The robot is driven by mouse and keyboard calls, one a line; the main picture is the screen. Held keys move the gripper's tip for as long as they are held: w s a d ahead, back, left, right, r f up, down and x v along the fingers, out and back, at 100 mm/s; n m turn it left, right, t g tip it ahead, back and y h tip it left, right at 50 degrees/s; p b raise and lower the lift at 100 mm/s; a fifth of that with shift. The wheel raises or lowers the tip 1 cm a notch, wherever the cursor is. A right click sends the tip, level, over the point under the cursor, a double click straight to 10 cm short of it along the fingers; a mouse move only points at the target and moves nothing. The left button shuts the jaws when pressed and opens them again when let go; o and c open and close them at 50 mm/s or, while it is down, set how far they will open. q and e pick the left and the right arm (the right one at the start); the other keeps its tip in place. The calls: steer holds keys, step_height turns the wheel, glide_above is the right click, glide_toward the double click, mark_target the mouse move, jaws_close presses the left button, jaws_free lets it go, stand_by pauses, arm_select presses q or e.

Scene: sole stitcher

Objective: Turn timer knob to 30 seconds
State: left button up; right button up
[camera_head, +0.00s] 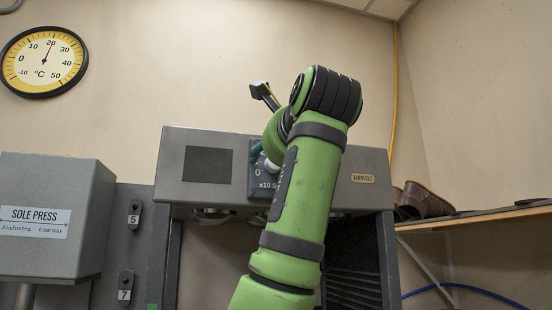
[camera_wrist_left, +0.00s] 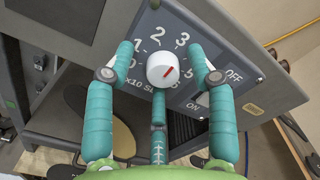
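The timer knob (camera_wrist_left: 163,70) is a round white knob with a red pointer mark, on a dark dial panel (camera_wrist_left: 157,17) with white numbers. In the left wrist view the red mark slants to the upper right, roughly toward the 3 or a little right of it. My left gripper (camera_wrist_left: 162,48) is open, with teal fingers on either side of the knob and a third finger below it. Gaps show between the side fingers and the knob. My right gripper is not in view.
The dial sits on the front of a grey machine (camera_head: 182,140). An ON/OFF panel (camera_wrist_left: 233,77) lies right of the knob. A sole press (camera_head: 50,220) stands at the left. A wooden shelf (camera_head: 480,220) with brown shoes (camera_head: 422,202) is at the right.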

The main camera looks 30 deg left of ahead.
arm_select(q)
steer(key=v, duration=1.2)
stand_by(0.4)
